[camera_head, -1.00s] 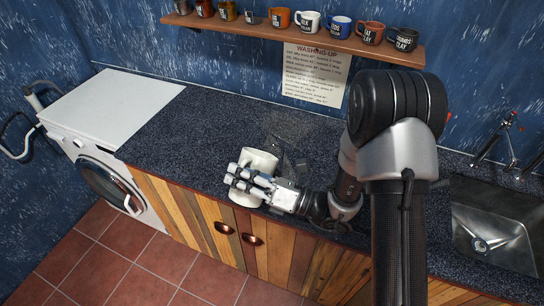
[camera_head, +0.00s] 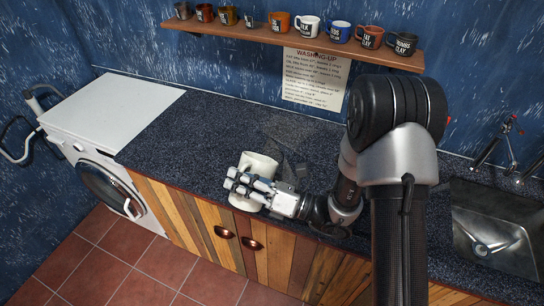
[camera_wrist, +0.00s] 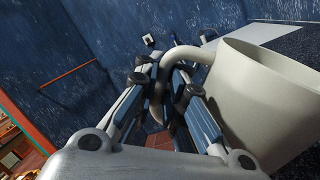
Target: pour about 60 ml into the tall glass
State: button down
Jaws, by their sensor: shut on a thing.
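A cream-white jug (camera_head: 259,163) is held over the front edge of the dark counter, in front of the cupboard doors. My gripper (camera_head: 240,180) is shut on the jug's handle. In the wrist view the handle runs between the fingers (camera_wrist: 165,95) and the jug body (camera_wrist: 270,95) fills the right side. Its contents cannot be seen. A faint clear shape (camera_head: 287,150), apparently the tall glass, is just behind and right of the jug; its outline and fill level are hard to make out.
The dark speckled counter (camera_head: 190,135) is clear to the left, up to a white washing machine (camera_head: 110,105). A sink (camera_head: 490,235) is at the right. Several mugs stand on a wall shelf (camera_head: 290,37), above a washing-up notice (camera_head: 316,80).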

dwell(0.8)
jog(key=s+a+f+n+g+h+b, duration=0.1)
jog(key=s+a+f+n+b, duration=0.2)
jog(key=s+f+n+b, duration=0.3)
jog(key=shift+s+f+n+h+b, duration=0.35)
jog(key=shift+f+n, duration=0.95)
jog(key=shift+f, duration=1.2)
